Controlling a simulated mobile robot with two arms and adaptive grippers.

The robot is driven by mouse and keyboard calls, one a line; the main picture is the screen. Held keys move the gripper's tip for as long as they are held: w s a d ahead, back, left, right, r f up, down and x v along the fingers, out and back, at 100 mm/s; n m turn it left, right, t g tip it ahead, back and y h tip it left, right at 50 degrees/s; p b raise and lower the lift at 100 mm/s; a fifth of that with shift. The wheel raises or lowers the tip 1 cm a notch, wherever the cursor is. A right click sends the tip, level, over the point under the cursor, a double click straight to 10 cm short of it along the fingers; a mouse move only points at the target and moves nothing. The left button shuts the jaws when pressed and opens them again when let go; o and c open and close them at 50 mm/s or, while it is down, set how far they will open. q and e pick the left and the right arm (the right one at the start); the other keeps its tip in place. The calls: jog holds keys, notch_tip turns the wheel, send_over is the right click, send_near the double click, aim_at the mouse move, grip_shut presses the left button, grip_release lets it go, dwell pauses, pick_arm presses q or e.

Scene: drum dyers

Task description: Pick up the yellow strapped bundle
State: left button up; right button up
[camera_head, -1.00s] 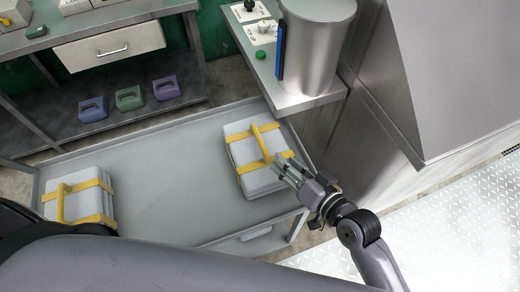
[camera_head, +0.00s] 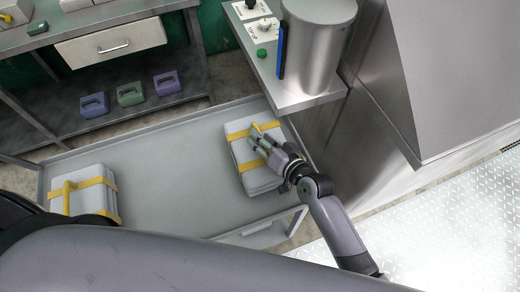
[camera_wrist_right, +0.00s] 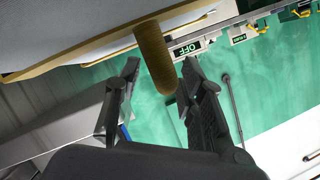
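Two pale stacked bundles with yellow straps lie on a grey tray-like surface. The right bundle (camera_head: 238,155) is under my right gripper (camera_head: 259,143), which partly hides its upright yellow handle (camera_head: 254,132). In the right wrist view, the handle (camera_wrist_right: 153,58) stands between the two spread dark fingers of my right gripper (camera_wrist_right: 161,72), with gaps beside it. The fingers look open, not closed on it. The left bundle (camera_head: 92,198), with a yellow handle (camera_head: 67,200), is partly cut off by my own body. My left gripper is not in view.
A steel ledge (camera_head: 300,98) with a metal cylinder (camera_head: 316,45) and a green button (camera_head: 261,53) stands close behind the right bundle. The grey tray (camera_head: 170,165) is clear between the bundles.

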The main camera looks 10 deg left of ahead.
grip_shut()
dwell(0.5)
dwell(0.6)
jog(key=shift+w+r, duration=0.1)
jog(key=shift+r, duration=0.1)
